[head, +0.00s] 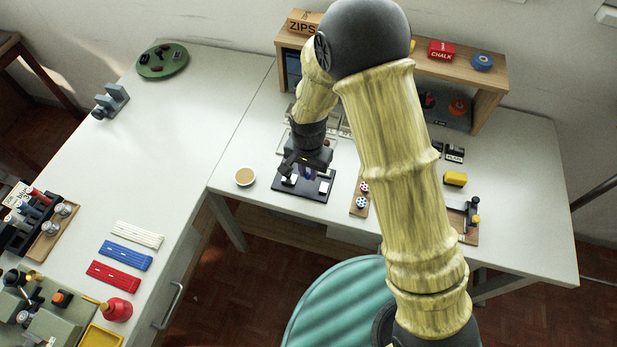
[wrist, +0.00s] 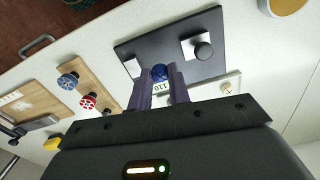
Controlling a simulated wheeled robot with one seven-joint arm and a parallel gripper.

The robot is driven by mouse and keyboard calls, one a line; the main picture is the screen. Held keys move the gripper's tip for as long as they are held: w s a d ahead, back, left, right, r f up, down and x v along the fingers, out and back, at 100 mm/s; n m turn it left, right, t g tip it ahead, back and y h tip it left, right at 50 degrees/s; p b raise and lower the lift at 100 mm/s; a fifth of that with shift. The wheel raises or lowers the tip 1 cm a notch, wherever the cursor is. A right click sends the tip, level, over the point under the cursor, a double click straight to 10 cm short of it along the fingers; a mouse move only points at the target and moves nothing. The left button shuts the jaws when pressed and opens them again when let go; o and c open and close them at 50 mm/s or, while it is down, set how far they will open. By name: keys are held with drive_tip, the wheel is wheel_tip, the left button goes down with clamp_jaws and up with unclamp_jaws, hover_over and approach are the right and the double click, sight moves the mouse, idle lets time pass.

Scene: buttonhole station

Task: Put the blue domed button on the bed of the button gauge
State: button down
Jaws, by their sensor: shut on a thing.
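My gripper (wrist: 163,84) is shut on a small blue domed button (wrist: 160,72), which shows between the fingertips. A pale label reading "110" shows between the fingers. In the head view my gripper (head: 305,168) is over the dark board (head: 303,194); the button is hardly visible there. I cannot tell the button's height above the board. A wooden base with a dark upright (head: 473,214), perhaps the button gauge, stands at the right.
A wooden strip (head: 358,207) with red and blue spotted knobs lies right of the dark board. A yellow block (head: 455,178) lies near the right base. A wooden shelf (head: 490,100) stands behind.

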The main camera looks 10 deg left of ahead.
sight(309, 174)
drive_tip(key=shift+f, duration=2.05)
drive_tip(key=shift+f, duration=0.2)
drive_tip(key=c, duration=1.6)
unclamp_jaws()
drive_tip(key=shift+r, duration=0.1)
wheel_tip(309, 174, up, 12)
drive_tip(key=shift+r+b, duration=0.15)
drive_tip(key=shift+b, duration=0.3)
